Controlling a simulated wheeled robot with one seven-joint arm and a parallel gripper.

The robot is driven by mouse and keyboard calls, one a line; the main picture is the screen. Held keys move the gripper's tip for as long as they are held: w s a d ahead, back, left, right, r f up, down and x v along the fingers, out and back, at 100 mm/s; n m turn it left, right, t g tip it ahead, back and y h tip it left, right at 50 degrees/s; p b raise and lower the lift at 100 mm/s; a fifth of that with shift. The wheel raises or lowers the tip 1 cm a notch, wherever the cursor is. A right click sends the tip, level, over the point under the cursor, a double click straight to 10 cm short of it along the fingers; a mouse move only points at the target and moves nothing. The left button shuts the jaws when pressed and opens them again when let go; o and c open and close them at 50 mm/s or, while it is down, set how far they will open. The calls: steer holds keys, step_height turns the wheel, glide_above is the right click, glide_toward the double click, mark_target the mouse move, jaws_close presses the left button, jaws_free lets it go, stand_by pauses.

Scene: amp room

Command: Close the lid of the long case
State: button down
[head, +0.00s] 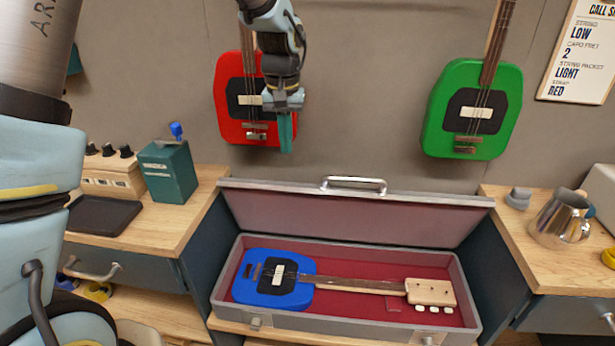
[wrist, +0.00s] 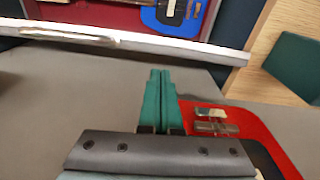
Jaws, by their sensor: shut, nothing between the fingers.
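The long grey case (head: 350,327) sits low between two counters, with its lid (head: 350,212) standing up and leaning back at the rear. The lid has a silver handle (head: 354,185) on its top edge. A blue guitar (head: 272,293) lies in the red-lined case. My gripper (head: 286,145) is up and behind the lid's left part, in front of the red guitar on the wall, pointing down. Its teal fingers are together and empty. In the wrist view, my gripper (wrist: 166,75) points toward the lid's edge (wrist: 140,42), which appears just beyond the fingertips; contact is not visible.
A red guitar (head: 229,100) and a green guitar (head: 473,108) hang on the wall. The left counter (head: 190,215) holds a teal box (head: 168,172) and a dark tray (head: 103,214). The right counter (head: 515,250) holds a metal jug (head: 560,218). The space above the case is clear.

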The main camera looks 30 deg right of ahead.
steer(key=s+d, duration=0.2)
steer(key=d, duration=0.3)
steer(key=shift+m, duration=0.3)
steer(key=f, duration=0.3)
steer(key=f+p, duration=0.1)
steer(key=f, duration=0.3)
steer(key=w+f+p, duration=0.1)
steer(key=f, duration=0.2)
steer(key=shift+d+f, duration=0.3)
steer(key=shift+d, duration=0.05)
